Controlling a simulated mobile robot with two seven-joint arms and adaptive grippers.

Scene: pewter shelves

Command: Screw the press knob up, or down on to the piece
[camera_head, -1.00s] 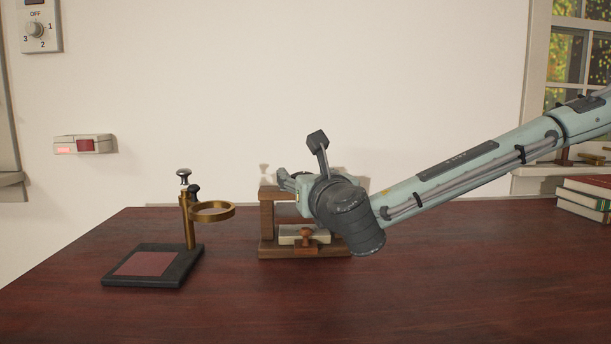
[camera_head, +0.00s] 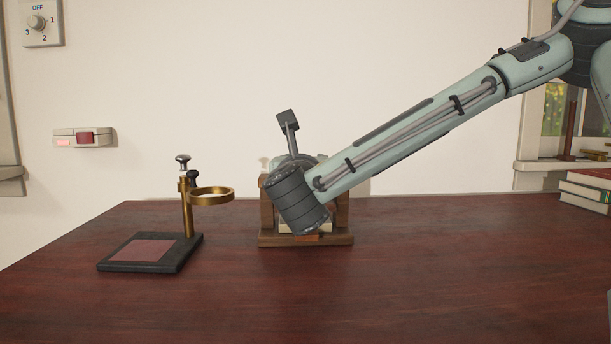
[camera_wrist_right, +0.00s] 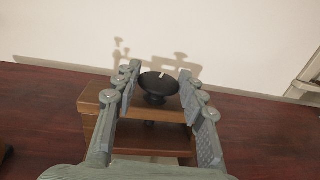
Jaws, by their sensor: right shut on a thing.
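The wooden press (camera_head: 266,218) stands on the table, mostly hidden behind my right arm in the head view. In the right wrist view, its top beam (camera_wrist_right: 168,108) carries the dark round press knob (camera_wrist_right: 158,86) with a small pale mark on it. My right gripper (camera_wrist_right: 160,74) has one finger on each side of the knob and is shut on it. In the head view the knob and fingers are hidden behind my wrist. A pale piece (camera_head: 288,227) shows only in part low in the press. My left gripper is not in view.
A brass ring stand (camera_head: 188,215) on a dark base with a reddish pad stands left of the press. Books (camera_head: 585,190) lie at the right edge. A red switch (camera_head: 85,138) and a dial (camera_head: 38,22) are on the wall. The front of the table is clear.

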